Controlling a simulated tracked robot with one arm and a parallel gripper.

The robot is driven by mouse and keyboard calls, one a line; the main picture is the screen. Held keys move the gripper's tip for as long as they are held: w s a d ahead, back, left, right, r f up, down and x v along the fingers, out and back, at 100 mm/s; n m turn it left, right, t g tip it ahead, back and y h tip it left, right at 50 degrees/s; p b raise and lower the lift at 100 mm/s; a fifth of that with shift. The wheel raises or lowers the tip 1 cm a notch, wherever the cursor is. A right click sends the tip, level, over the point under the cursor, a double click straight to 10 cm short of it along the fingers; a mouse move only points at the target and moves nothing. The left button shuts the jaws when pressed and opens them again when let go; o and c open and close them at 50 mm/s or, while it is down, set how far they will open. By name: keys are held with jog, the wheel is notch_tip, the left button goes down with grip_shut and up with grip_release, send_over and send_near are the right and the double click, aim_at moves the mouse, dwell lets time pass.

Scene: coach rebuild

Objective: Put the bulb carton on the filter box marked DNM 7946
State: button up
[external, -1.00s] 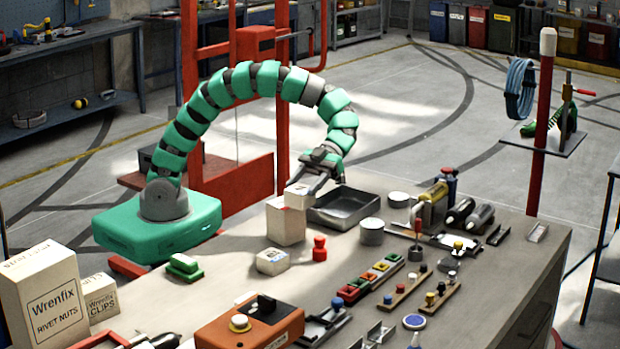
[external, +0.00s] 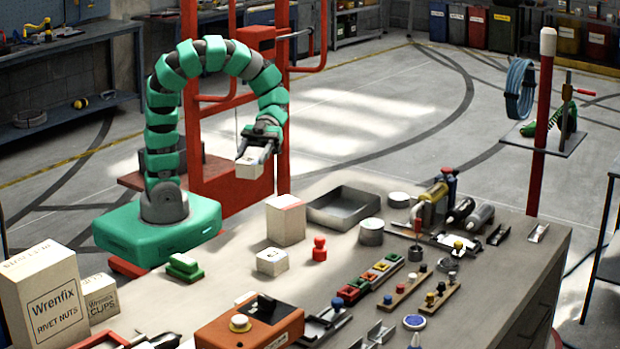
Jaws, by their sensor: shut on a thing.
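My gripper (external: 257,150) is shut on a small white carton (external: 250,168), which looks like the bulb carton. It holds the carton in the air, left of and above the near bench, in front of the red frame. A tall white box (external: 285,222) with a pinkish strip near its top stands upright on the bench, to the right of and below the carton. A smaller white box (external: 271,262) with a label sits in front of it. The marking DNM 7946 cannot be read on either box.
A grey open tray (external: 343,209) stands right of the tall box, with a round tin (external: 371,232) near it. A red knobbed piece (external: 319,249) stands right of the small box. The tall box's top is clear.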

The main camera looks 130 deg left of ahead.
jog(key=shift+s+d+n+t, duration=0.5)
jog(key=shift+s+d, duration=0.15)
jog(key=shift+s, duration=1.2)
send_over(288, 199)
jog(key=shift+s+f+b, duration=0.25)
jog(key=shift+f+b, duration=0.05)
jog(key=shift+f, duration=0.35)
jog(key=shift+w+f, duration=0.2)
jog(key=shift+f, duration=0.1)
notch_tip(288, 199, down, 3)
jog(key=shift+f+b, duration=0.1)
jog(key=shift+b, duration=0.25)
jog(key=shift+y, duration=0.3)
jog(key=o, duration=1)
